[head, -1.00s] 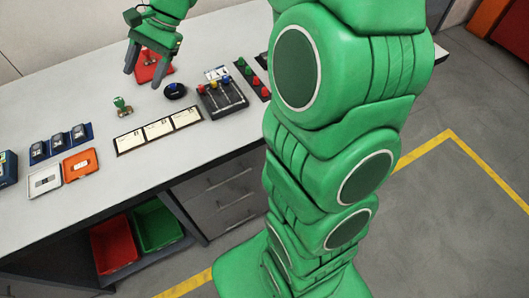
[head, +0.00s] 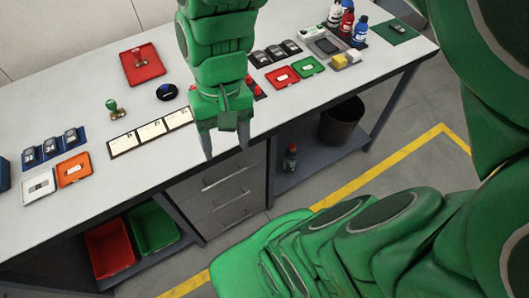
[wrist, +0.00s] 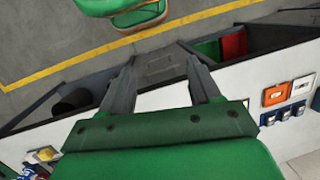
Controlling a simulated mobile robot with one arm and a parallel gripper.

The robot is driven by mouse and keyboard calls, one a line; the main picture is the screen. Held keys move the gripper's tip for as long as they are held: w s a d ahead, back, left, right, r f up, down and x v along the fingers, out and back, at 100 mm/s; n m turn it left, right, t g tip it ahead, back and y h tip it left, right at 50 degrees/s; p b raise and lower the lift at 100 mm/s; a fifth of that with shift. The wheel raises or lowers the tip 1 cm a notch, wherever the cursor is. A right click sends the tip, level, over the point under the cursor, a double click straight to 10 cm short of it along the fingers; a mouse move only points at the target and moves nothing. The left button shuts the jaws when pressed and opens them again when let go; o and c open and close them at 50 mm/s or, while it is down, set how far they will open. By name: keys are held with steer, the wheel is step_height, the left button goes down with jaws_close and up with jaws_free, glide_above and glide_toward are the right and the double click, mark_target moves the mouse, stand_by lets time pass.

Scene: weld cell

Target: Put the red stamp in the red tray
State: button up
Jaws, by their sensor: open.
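The red tray (head: 155,73) lies flat at the back left of the workbench in the head view. The red stamp (head: 139,54) stands inside the tray and looks upright; it is small in the picture. My gripper (head: 225,150) is open and empty, with its fingers pointing down by the bench's front edge, well to the right of the tray and apart from the stamp. The wrist view shows nothing between its two fingers (wrist: 160,70) but drawers and floor behind. Neither the tray nor the stamp shows in the wrist view.
A green stamp (head: 114,109), a round blue-black item (head: 167,92) and a strip of white cards (head: 151,133) are left of my gripper. Small red and green trays (head: 283,77) and several bottles (head: 347,22) stand to the right. The bench between the red tray and green stamp is clear.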

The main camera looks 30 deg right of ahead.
steer(key=s+d+n+h, duration=0.1)
steer(key=s+d, duration=0.3)
steer(key=s, duration=0.1)
steer(key=shift+s+f+h, duration=0.25)
steer(key=shift+f+h, duration=0.05)
steer(key=shift+f, duration=0.15)
stand_by(0.8)
